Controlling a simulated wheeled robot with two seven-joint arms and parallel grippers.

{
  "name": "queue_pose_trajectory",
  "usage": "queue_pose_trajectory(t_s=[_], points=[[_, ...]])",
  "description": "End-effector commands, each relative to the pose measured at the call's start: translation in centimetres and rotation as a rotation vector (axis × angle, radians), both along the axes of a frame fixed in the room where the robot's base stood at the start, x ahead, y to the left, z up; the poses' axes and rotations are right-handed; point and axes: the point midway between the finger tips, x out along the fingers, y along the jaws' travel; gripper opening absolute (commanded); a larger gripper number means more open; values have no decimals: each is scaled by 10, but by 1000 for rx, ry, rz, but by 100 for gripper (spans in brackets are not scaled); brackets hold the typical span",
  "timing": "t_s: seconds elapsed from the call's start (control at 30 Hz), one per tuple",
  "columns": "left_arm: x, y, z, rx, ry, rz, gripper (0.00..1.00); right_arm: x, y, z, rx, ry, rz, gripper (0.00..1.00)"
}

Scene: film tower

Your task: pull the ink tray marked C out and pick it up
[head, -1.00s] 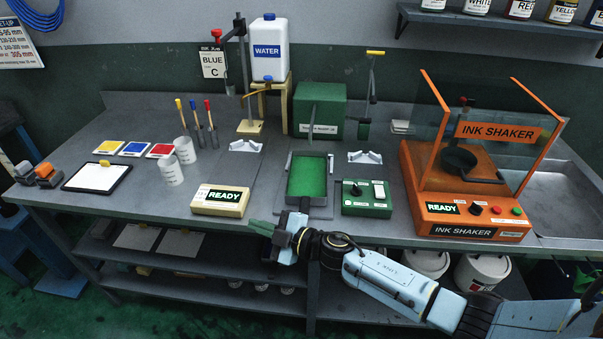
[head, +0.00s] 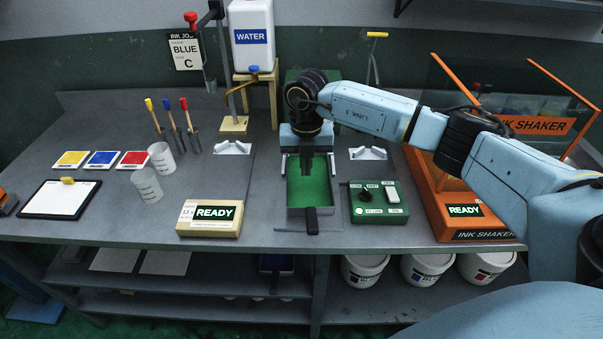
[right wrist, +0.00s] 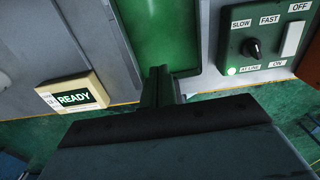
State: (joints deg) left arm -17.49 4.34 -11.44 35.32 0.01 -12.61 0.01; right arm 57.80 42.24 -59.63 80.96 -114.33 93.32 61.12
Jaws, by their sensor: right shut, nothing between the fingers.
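My right gripper (head: 308,158) points down over the far half of the tray, shut and empty. In the right wrist view the shut fingers (right wrist: 160,72) show in front of the green tray floor (right wrist: 160,30); I cannot tell if they touch it. My arm hides much of the machine. My left gripper is not in view.
A READY box (head: 210,218) stands left of the tray, a green control box (head: 379,204) close on its right. The orange ink shaker (head: 463,225) is further right. A card reading BLUE C (head: 185,51) hangs behind. White buckets (head: 364,270) stand below the bench.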

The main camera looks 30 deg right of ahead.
Motion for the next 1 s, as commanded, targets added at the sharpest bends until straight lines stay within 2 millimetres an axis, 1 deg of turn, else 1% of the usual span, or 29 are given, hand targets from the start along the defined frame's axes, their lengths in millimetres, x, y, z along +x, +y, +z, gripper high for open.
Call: queue_pose_trajectory(t_s=[0.03,0.13,0.3,0.37,0.53,0.7,1.0], points=[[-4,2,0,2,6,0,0,-1,1,-11,0,4,1,0],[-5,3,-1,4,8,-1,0,-1,1,-33,1,5,1,0],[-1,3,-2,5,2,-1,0,-1,1,-71,3,4,2,0],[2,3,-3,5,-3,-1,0,-1,2,-83,4,3,2,0],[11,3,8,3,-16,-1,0,-21,12,-79,4,0,6,0],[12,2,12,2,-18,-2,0,-32,19,-80,4,0,4,0],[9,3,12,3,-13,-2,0,-35,21,-81,4,0,3,0]])
